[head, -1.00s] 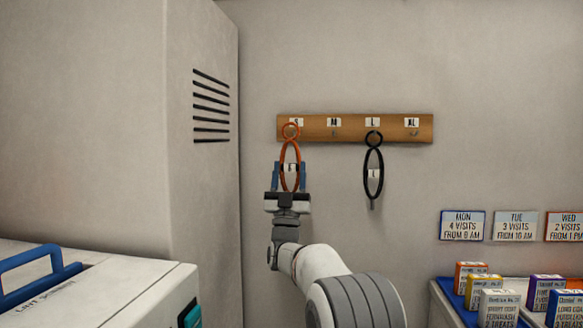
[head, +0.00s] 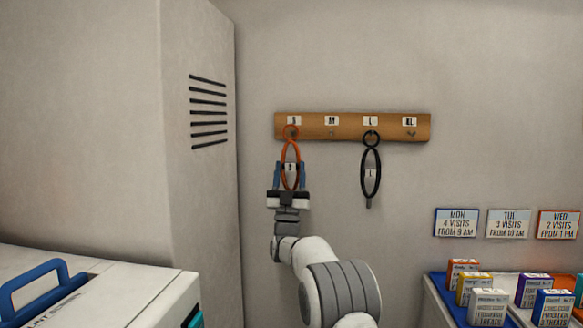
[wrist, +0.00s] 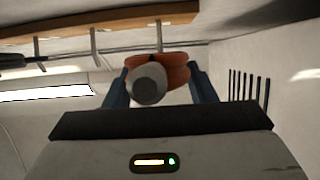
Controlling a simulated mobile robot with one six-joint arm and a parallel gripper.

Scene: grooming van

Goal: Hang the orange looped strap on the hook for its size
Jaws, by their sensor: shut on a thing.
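The orange looped strap (head: 291,150) is upright in front of the wooden hook board (head: 352,127), its small top ring overlapping the area just under the S label (head: 294,120). It carries a small white tag (head: 290,168) whose letter is hard to read. My gripper (head: 289,178) is shut on the strap's larger loop from below, blue fingers on either side. In the wrist view the orange strap (wrist: 178,75) is between the fingers, with a hook (wrist: 158,36) just beyond it. I cannot tell whether the ring is around that hook or only in front of it.
A black looped strap (head: 370,170) hangs under the L label. The M hook (head: 332,134) and XL hook (head: 411,134) are empty. A tall pale cabinet (head: 200,180) stands close on the left. Small boxes (head: 488,307) stand at lower right.

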